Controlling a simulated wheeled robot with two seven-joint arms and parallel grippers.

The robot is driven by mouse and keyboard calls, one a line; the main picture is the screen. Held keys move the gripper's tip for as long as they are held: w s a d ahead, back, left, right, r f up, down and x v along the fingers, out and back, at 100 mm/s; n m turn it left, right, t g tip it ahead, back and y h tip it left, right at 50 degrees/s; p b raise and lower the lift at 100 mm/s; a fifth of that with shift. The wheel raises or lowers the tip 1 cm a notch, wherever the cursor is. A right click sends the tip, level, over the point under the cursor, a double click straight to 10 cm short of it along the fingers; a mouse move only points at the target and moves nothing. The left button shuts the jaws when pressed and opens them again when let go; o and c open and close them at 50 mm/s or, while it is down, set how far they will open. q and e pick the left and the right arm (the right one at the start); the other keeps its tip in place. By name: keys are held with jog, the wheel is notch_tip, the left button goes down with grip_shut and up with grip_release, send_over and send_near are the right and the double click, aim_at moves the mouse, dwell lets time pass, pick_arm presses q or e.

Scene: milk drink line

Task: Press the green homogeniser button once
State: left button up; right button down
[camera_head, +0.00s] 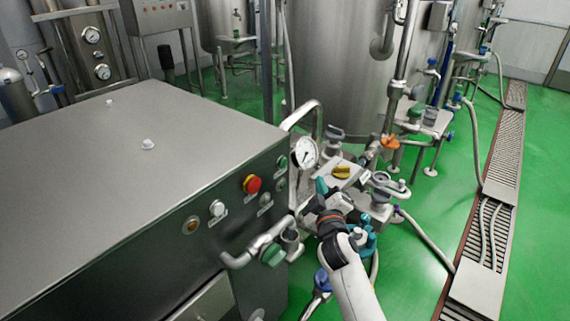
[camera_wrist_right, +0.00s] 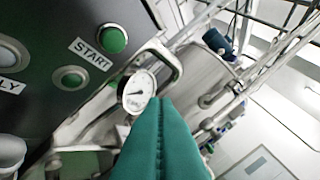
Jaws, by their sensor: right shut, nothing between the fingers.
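The green START button (camera_wrist_right: 113,40) sits on the dark front panel of the homogeniser cabinet in the right wrist view. Its label (camera_wrist_right: 91,55) is beside it. In the head view the green button (camera_head: 282,162) is small, near the panel's right end. My right gripper (camera_head: 321,187) is right of the panel in the head view, with its teal fingers shut and empty. In the wrist view the closed fingers (camera_wrist_right: 160,104) point up the picture, right of and below the START button, and do not touch it. My left gripper is not in view.
A pressure gauge (camera_head: 304,152) and a bent pipe (camera_head: 303,114) stand close to the panel's end. A red emergency button (camera_head: 252,184) and a white button (camera_head: 217,208) share the panel.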

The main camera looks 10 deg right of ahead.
aim_at(283, 163)
jog(key=shift+w, duration=0.1)
jog(key=w+a+b, duration=0.5)
jog(key=w, duration=0.1)
jog(key=shift+w+a, duration=0.25)
jog(key=shift+w, duration=0.15)
jog(key=shift+w+a+b, duration=0.1)
jog(key=shift+w+b, duration=0.05)
jog(key=shift+b, duration=0.15)
dwell(1.7)
jog(key=shift+w+a, duration=0.15)
jog(key=shift+w, duration=0.05)
jog(key=shift+w+a+b, duration=0.25)
jog(key=shift+w+b, duration=0.05)
jog(key=shift+b, duration=0.2)
dwell(0.6)
jog(key=shift+s, duration=0.1)
jog(key=shift+s+d+p, duration=0.5)
jog(key=shift+s+p, duration=0.1)
jog(key=shift+p, duration=0.05)
